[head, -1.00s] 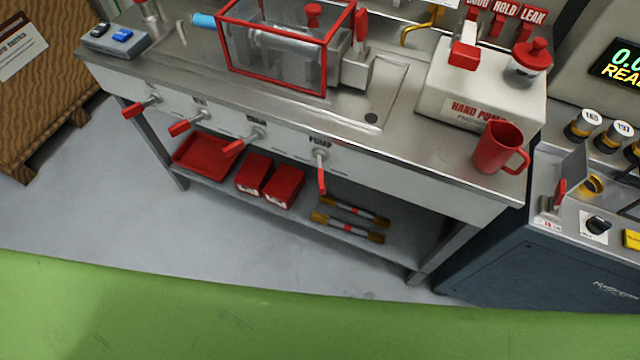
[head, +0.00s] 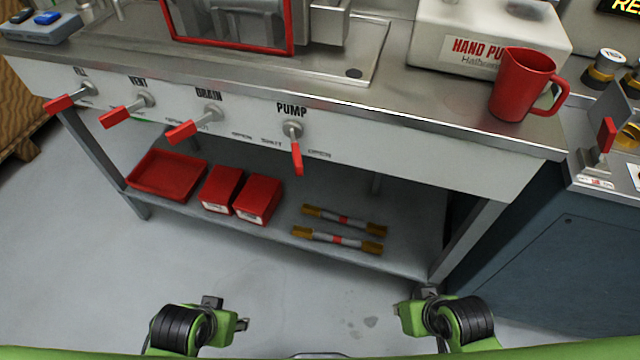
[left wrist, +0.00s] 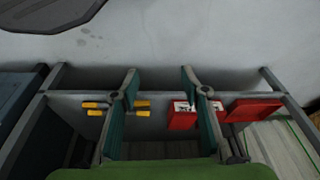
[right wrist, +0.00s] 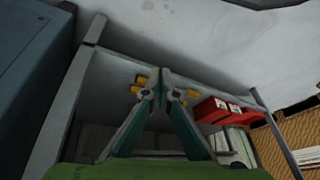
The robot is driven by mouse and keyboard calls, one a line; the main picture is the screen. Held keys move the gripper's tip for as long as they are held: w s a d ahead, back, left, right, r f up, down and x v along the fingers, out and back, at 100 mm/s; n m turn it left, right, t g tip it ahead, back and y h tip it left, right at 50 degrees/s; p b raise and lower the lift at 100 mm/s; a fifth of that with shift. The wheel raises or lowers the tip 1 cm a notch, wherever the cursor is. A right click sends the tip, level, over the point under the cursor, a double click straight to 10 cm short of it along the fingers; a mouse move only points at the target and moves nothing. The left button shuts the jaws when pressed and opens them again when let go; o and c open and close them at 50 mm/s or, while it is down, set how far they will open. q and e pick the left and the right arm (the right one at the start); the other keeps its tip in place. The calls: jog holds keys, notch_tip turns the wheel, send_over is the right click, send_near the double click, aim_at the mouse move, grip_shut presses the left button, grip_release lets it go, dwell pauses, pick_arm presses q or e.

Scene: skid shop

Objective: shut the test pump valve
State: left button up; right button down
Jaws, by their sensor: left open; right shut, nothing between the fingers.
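The test pump valve (head: 293,130) is on the bench's front panel under the word PUMP. Its red lever (head: 297,156) hangs almost straight down. Small OPEN and SHUT marks lie near it, but I cannot tell which the lever points at. My left gripper (head: 228,313) is low in the head view, open and empty; its parted fingers show in the left wrist view (left wrist: 160,82). My right gripper (head: 410,308) is low at the right, shut on nothing; its fingertips meet in the right wrist view (right wrist: 158,80). Both grippers are apart from the valve.
Left of the pump valve are the fill (head: 70,98), vent (head: 125,110) and drain (head: 195,127) valves, their red levers pointing left. A red mug (head: 520,85) stands near the bench's front edge. A lower shelf (head: 400,240) holds a red tray, red boxes and yellow-ended tubes.

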aim_at(295, 151)
pick_arm(q)
jog(key=w+r+b, duration=0.1)
jog(key=r+t+b, duration=0.1)
jog(key=r, duration=0.1)
jog(key=w+d+r+t+b, duration=0.1)
jog(key=r, duration=0.1)
jog(key=shift+w, duration=0.35)
pick_arm(e)
jog(key=w+a+r+m+t+y, duration=0.2)
jog(key=w+r+y, duration=0.1)
jog(key=r, duration=0.7)
jog(key=w+a+r+m+t+y, duration=0.2)
jog(key=w+r+m+y, duration=0.1)
jog(key=r, duration=0.8)
jog(key=w+a+r+m+t+y, duration=0.2)
jog(key=w+r+y, duration=0.3)
jog(key=r, duration=0.5)
jog(key=shift+r+m+t+y, duration=0.15)
jog(key=shift+m+t+y, duration=0.15)
jog(key=shift+m+y, duration=0.6)
pick_arm(q)
jog(key=shift+s+a, duration=0.1)
pick_arm(e)
jog(key=shift+w, duration=0.15)
